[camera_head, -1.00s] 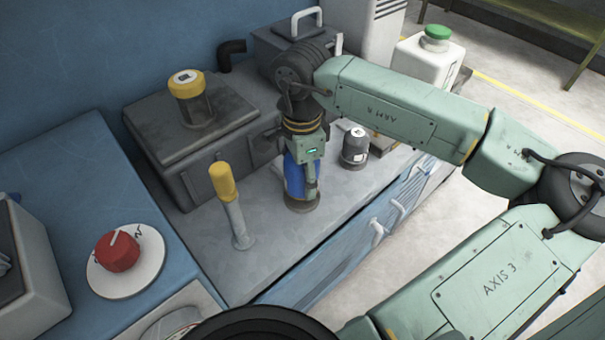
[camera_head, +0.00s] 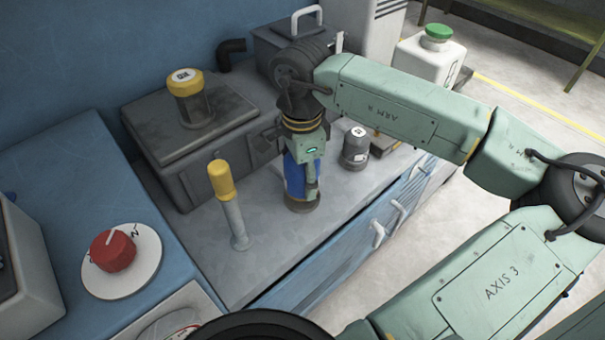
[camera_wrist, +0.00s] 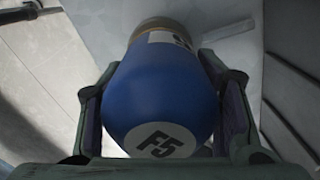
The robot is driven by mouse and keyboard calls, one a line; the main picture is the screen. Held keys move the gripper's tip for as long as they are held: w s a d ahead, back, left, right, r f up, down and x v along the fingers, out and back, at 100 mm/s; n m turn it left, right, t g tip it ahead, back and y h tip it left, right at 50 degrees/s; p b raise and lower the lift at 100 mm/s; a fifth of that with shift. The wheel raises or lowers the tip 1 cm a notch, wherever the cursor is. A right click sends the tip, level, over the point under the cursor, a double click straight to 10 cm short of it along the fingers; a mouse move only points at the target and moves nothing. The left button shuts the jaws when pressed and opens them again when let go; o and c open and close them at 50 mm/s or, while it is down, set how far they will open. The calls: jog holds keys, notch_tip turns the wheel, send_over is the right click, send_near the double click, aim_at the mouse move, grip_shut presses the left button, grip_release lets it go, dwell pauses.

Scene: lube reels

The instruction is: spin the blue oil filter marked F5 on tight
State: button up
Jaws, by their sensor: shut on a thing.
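The blue oil filter marked F5 (camera_wrist: 155,95) stands upright between my gripper's fingers in the wrist view, its F5 label facing the camera. In the head view the blue filter (camera_head: 294,178) shows partly behind my gripper. My gripper (camera_head: 303,180) reaches down from above and is shut on the filter's sides. The filter's lower end meets a round brownish base (camera_head: 302,205) on the grey bench top. The fingers hide much of the filter, and I cannot tell how tightly it sits on the base.
A yellow-topped lever (camera_head: 231,205) stands left of the filter. A dark grey canister (camera_head: 355,150) stands close on its right. A dark box with a yellow-capped cylinder (camera_head: 189,97) is behind to the left. A red knob (camera_head: 113,251) is at front left. Bare bench lies between lever and filter.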

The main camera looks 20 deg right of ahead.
jog(key=shift+f+b, duration=1.1)
jog(key=shift+b, duration=0.1)
jog(key=o, duration=1.2)
notch_tip(320, 180, up, 12)
jog(key=shift+r, duration=0.1)
